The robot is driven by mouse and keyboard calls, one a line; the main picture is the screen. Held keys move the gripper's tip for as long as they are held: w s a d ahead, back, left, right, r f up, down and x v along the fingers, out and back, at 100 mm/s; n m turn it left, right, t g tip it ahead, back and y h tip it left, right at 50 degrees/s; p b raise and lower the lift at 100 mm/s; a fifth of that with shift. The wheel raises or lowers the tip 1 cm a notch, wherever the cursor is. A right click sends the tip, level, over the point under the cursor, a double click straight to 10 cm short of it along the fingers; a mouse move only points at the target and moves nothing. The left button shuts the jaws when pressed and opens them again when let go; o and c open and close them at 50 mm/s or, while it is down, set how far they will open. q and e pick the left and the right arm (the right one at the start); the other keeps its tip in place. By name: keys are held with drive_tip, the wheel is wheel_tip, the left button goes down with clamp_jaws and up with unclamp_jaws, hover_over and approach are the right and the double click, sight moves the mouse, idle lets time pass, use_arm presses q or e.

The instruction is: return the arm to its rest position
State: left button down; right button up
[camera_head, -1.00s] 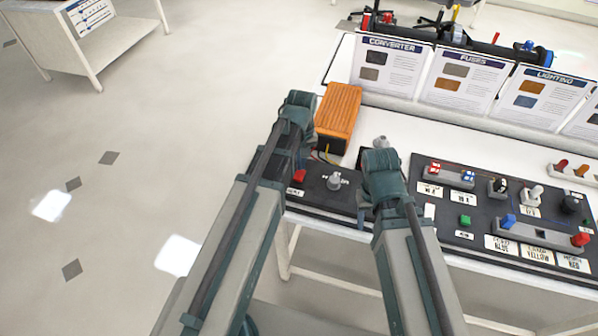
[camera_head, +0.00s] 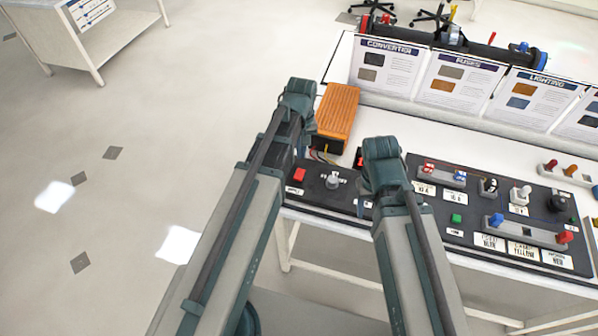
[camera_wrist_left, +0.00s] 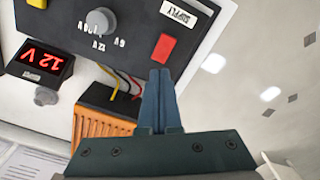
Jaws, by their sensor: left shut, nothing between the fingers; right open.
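My left gripper (camera_wrist_left: 160,76) shows in the left wrist view, its two fingers together with nothing between them. They point towards the dark control panel (camera_wrist_left: 130,25) and overlap the view of the orange converter box (camera_wrist_left: 95,128). A red switch (camera_wrist_left: 164,48) and a grey knob (camera_wrist_left: 100,20) are just beyond the fingertips; I see no contact. In the head view my left arm (camera_head: 232,222) reaches up to the left of the orange box (camera_head: 338,112), and its fingers are hidden. My right arm (camera_head: 412,255) reaches over the panel's middle; its fingers do not show.
The white bench (camera_head: 400,128) carries information boards (camera_head: 388,68), a right-hand switch panel (camera_head: 470,215) and, behind, a dark tube (camera_head: 490,48). A 12 V display (camera_wrist_left: 40,62) is near the left gripper. Open floor (camera_head: 90,220) lies to the left, with a white table (camera_head: 125,45) beyond.

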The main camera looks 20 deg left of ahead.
use_arm(q)
drive_tip(key=s+d+m+y, duration=0.1)
drive_tip(key=s+d+m, duration=0.8)
drive_tip(key=s, duration=0.5)
drive_tip(key=shift+s+d, duration=0.15)
drive_tip(key=shift+d, duration=0.7)
